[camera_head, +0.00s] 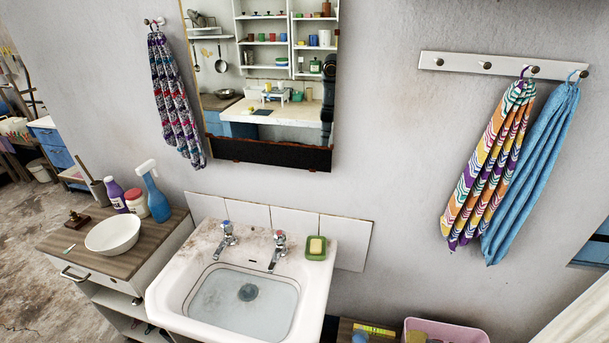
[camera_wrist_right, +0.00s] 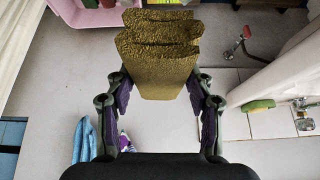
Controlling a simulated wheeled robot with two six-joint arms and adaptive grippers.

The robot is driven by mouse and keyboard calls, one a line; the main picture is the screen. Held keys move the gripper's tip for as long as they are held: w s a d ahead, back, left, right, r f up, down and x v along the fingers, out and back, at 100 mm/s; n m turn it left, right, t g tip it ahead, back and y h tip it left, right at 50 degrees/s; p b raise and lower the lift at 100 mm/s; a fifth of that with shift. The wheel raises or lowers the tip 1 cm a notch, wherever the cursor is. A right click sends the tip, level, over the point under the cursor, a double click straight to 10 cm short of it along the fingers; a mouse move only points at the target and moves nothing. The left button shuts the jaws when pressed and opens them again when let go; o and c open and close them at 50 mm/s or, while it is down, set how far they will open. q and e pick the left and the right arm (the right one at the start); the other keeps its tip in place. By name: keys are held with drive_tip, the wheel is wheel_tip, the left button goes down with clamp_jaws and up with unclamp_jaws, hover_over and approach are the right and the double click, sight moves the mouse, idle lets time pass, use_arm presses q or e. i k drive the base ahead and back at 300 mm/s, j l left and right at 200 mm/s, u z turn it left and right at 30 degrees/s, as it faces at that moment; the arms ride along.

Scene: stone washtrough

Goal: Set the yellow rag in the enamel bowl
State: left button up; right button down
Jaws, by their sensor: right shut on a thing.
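The yellow rag (camera_wrist_right: 156,68), a folded, rough-textured gold-brown cloth, is gripped between the two fingers of my right gripper (camera_wrist_right: 158,88) in the right wrist view. The fingers press on its two sides and it sticks out beyond them. The white enamel bowl (camera_head: 112,235) stands upright on the wooden top of the cabinet at the left of the head view, and looks empty. The bowl does not show in the right wrist view. Neither gripper shows in the head view, and my left gripper is in no view.
Beside the bowl stand a blue spray bottle (camera_head: 154,194), a purple bottle (camera_head: 115,194) and a red-and-white jar (camera_head: 136,201). The sink (camera_head: 185,290) with two taps and a green soap dish (camera_head: 316,248) is to the right. A pink crate (camera_head: 447,328) stands low down.

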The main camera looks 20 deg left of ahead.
sight(120, 242)
drive_tip(key=k+j, duration=0.1)
drive_tip(key=j, duration=0.6)
drive_tip(key=k+j, duration=0.1)
drive_tip(key=j, duration=0.65)
drive_tip(key=k+j, duration=0.1)
drive_tip(key=j, duration=0.6)
drive_tip(key=k+j, duration=0.1)
drive_tip(key=j, duration=0.65)
